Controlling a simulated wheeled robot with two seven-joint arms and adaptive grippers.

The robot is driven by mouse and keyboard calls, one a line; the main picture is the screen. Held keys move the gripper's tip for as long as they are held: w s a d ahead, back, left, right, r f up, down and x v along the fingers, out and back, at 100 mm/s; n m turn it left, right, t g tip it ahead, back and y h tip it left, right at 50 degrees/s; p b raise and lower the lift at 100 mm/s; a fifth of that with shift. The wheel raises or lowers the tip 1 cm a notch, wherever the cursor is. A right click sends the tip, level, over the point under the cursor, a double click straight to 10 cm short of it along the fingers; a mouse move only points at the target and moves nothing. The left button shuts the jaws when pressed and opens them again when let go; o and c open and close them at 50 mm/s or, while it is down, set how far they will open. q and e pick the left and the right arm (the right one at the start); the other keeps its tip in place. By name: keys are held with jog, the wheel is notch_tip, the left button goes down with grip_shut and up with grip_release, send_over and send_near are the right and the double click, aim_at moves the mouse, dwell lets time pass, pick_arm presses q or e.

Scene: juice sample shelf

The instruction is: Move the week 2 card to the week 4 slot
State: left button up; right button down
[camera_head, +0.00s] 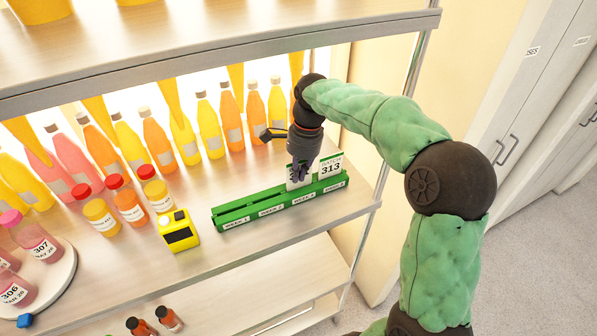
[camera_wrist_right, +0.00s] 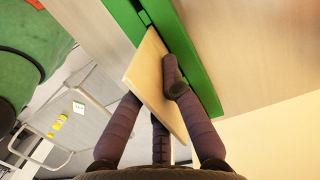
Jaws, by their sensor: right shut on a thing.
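The green card rack (camera_head: 222,221) lies on the shelf, with labels for week 1 to week 4 along its front. A white card reading BATCH 313 (camera_head: 331,168) stands at the right end, by the week 4 label. Another white card (camera_head: 292,184) shows just left of it, near week 3, its print mostly covered by my fingers. My right gripper (camera_head: 299,173) is over the right part of the rack. In the right wrist view it is shut on a card with a plain tan side (camera_wrist_right: 148,75), close to the rack (camera_wrist_right: 194,70). Which card is held is unclear.
Juice bottles (camera_head: 208,128) line the back of the shelf. Red-capped bottles (camera_head: 128,205) and a yellow device (camera_head: 178,230) stand left of the rack. A round white stand (camera_head: 62,275) holds bottles at far left. An upper shelf (camera_head: 230,50) overhangs; a post borders the right.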

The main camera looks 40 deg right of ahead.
jog(key=shift+f, duration=0.7)
dwell(0.6)
jog(key=c, duration=1.3)
grip_release()
jog(key=r, duration=0.4)
jog(key=d+r, duration=0.1)
jog(key=r, duration=0.7)
jog(key=shift+s+d, duration=0.2)
jog(key=shift+d, duration=0.2)
